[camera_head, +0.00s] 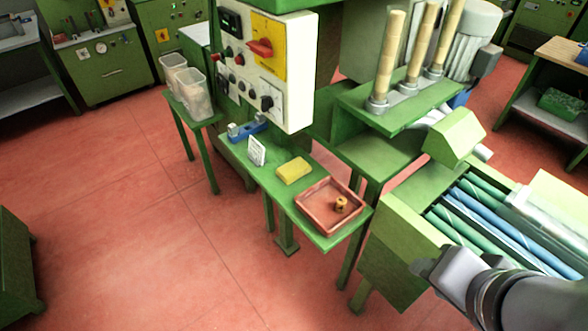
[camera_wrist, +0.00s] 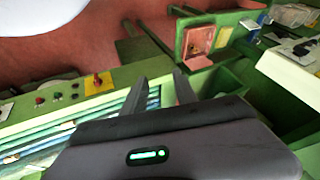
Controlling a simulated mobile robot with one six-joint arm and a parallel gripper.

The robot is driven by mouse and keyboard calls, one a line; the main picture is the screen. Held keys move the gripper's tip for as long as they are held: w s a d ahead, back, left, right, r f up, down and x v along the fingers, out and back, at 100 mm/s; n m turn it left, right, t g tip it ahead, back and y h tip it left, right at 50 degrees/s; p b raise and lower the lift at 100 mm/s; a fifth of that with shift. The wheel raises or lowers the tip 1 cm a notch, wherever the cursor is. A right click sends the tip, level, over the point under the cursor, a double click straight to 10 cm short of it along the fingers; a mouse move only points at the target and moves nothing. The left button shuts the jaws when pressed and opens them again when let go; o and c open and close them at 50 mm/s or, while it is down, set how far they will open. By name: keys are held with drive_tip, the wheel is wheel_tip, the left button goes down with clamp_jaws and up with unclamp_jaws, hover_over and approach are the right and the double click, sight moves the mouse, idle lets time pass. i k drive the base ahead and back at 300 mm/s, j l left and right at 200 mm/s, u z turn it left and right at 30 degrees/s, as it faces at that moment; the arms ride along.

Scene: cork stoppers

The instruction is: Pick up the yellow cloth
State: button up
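The yellow cloth (camera_head: 294,170) is a small folded block lying flat on the narrow green shelf (camera_head: 278,194), between a white card and a reddish tray. My gripper (camera_head: 428,266) is at the lower right of the head view, over the roller machine, well apart from the cloth. In the wrist view my gripper (camera_wrist: 158,84) shows two dark fingers spread apart with nothing between them.
The reddish tray (camera_head: 309,213) holds a small cork-like piece (camera_head: 340,204). A white card (camera_head: 256,151) and a blue device (camera_head: 248,129) stand left of the cloth. The control box (camera_head: 292,98) overhangs behind. Rollers (camera_head: 478,222) lie at right. Red floor in front is clear.

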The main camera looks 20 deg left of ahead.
sight(289, 172)
drive_tip(key=j+z, duration=0.2)
drive_tip(key=j, duration=0.25)
drive_tip(key=j+z, duration=0.2)
drive_tip(key=j, duration=0.25)
drive_tip(key=j+z, duration=0.2)
drive_tip(key=j, duration=0.25)
drive_tip(key=j+z, duration=0.15)
drive_tip(key=j, duration=0.3)
drive_tip(key=k+j+z, duration=0.2)
drive_tip(key=j, duration=0.2)
drive_tip(key=j+z, duration=0.2)
drive_tip(key=j, duration=0.25)
drive_tip(key=k+j+z, duration=0.2)
drive_tip(key=j, duration=0.2)
drive_tip(key=k+j+z, duration=0.2)
drive_tip(key=j, duration=0.2)
drive_tip(key=i, duration=0.05)
